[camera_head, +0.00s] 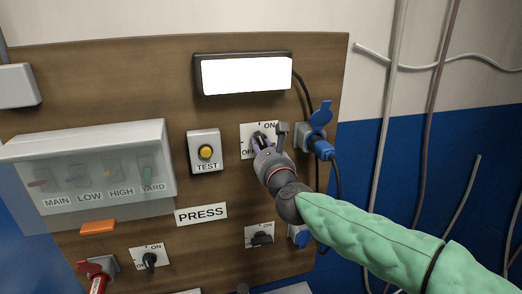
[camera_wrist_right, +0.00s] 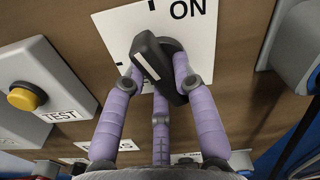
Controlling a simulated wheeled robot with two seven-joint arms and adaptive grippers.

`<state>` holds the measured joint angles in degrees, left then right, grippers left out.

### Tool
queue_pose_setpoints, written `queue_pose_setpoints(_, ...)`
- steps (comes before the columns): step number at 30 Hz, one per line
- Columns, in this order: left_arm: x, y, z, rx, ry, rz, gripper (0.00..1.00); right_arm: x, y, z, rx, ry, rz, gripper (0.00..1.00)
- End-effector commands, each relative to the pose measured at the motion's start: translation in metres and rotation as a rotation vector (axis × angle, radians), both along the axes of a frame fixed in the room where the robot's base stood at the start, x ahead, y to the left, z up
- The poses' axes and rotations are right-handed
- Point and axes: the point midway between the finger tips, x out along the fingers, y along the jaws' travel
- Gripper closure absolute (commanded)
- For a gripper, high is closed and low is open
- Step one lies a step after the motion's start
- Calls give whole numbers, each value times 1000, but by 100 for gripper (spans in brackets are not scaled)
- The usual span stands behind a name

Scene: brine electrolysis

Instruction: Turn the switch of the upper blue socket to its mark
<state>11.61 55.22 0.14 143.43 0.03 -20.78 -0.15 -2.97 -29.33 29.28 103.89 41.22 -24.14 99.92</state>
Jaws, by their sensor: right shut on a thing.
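The switch of the upper blue socket is a black rotary knob (camera_wrist_right: 157,66) with a white line, on a white plate (camera_head: 246,132) marked ON and OFF. In the right wrist view its white line points up and to the left, away from the ON label. My right gripper (camera_head: 262,142) is at the knob, with its purple fingers (camera_wrist_right: 155,90) closed around the knob's sides. The upper blue socket (camera_head: 320,146) is right of the plate, with its lid (camera_head: 321,116) raised and a blue plug in it. My left gripper is not in view.
A yellow TEST button (camera_head: 206,152) is left of the switch. A lit white panel (camera_head: 246,75) is above. A clear cover (camera_head: 90,160) shields several small switches. Below are a second switch (camera_head: 261,238), another lower-left switch (camera_head: 149,261) and a red plug (camera_head: 98,283).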

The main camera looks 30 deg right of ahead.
Motion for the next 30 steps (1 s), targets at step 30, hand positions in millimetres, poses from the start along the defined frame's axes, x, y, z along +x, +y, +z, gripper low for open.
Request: queue_pose_setpoints(30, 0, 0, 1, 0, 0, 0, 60, -1, -5, 0, -921, 221, -1, 100)
